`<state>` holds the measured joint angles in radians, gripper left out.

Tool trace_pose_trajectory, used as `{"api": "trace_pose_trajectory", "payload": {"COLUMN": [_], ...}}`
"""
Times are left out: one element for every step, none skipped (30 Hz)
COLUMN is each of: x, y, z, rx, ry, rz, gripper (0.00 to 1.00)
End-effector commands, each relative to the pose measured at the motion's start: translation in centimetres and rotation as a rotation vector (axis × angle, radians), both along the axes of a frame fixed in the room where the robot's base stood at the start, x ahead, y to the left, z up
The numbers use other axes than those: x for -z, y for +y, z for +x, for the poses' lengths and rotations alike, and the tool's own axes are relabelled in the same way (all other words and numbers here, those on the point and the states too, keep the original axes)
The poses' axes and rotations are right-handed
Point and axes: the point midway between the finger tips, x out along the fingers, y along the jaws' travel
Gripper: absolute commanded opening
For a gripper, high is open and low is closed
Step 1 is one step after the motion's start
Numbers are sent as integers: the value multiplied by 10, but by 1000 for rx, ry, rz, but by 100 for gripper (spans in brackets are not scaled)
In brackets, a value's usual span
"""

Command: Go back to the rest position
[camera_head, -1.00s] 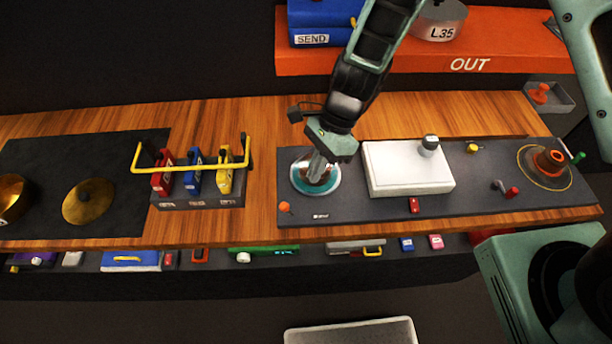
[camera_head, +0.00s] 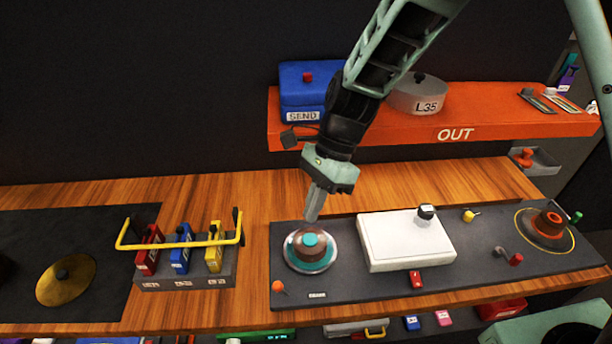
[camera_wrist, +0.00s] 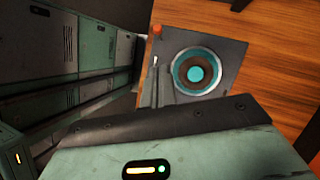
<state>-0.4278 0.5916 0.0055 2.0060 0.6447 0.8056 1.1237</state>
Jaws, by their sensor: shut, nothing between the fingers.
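The trackball (camera_head: 310,243) is a brown ball with a teal top, set in a pale ring on the dark control panel (camera_head: 345,285). It also shows from above in the wrist view (camera_wrist: 196,74), as a teal and brown disc in a ring. My gripper (camera_head: 312,218) is shut and empty. Its fingers point down, just above the trackball and apart from it. In the wrist view the finger tips (camera_wrist: 155,62) show beside the ring.
A white box (camera_head: 405,240) stands right of the trackball, with an orange knob (camera_head: 278,287) at front left. A yellow-barred rack (camera_head: 185,270) of colored switches is left. Behind my arm is an orange OUT shelf (camera_head: 490,118) with a blue SEND box (camera_head: 300,82).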

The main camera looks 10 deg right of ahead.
Motion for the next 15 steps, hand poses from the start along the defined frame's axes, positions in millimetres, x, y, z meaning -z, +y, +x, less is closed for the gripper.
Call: {"api": "trace_pose_trajectory", "payload": {"x": [0, 0, 0, 0, 0, 0, -2, -3, -6, -8, -10, -13, -15, -17, -18], "y": [0, 0, 0, 0, 0, 0, 0, 0, -1, -2, -3, -6, -9, -12, -17], "z": [0, 0, 0, 0, 0, -3, -7, -12, -21, -28, -37, -51, -61, -72, -87], "rx": [0, 0, 0, 0, 0, -22, -54, -97, -168, -233, -309, -424, -517, -615, -748], "ry": [0, 0, 0, 0, 0, -9, -24, -41, -71, -100, -131, -177, -215, -254, -305], "rz": [0, 0, 0, 0, 0, 5, 11, 19, 33, 45, 57, 73, 85, 95, 107], "gripper": [0, 0, 0, 0, 0, 0, 0, 0, 0, 0, 0, 0, 0, 0, 0]}}
